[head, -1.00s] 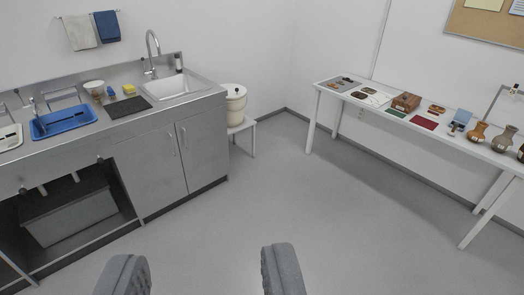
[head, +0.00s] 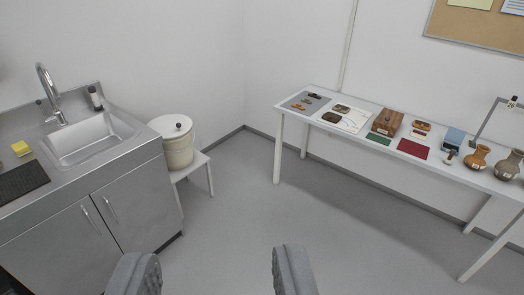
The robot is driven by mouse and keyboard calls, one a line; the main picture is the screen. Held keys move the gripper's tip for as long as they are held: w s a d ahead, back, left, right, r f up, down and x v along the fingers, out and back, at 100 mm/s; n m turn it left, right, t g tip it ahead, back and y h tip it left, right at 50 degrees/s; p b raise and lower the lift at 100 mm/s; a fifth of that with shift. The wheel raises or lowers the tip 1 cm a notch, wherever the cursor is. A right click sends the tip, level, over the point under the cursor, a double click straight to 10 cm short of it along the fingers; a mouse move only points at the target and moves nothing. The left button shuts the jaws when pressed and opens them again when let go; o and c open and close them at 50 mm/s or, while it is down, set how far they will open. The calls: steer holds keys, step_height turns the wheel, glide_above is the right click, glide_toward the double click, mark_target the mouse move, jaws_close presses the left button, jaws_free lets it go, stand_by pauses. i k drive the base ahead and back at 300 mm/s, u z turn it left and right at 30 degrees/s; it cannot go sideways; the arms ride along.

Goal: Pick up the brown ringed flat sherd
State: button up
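Small brown sherds lie on the white table (head: 300,92) against the back wall. A few small brown and dark pieces (head: 315,97) are on a grey mat (head: 292,102) at its left end. Two darker brown pieces lie on a white sheet (head: 354,119), one toward the back (head: 342,108) and one toward the front (head: 331,117). They are too small to tell which is the ringed flat sherd. My gripper (head: 218,268) is open and empty above the floor, well short of the table.
A wooden box (head: 386,122), a red mat (head: 413,149), a green mat (head: 377,139) and jars (head: 477,157) share the table. A white stool (head: 197,163) with a lidded bucket (head: 178,148) stands left, beside the sink counter (head: 80,185). The floor between is clear.

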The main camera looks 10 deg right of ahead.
mark_target(332, 117)
steer(key=z, duration=0.2)
steer(key=i, duration=1.6)
steer(key=z, duration=0.45)
steer(key=i, duration=2.15)
steer(key=z, duration=0.2)
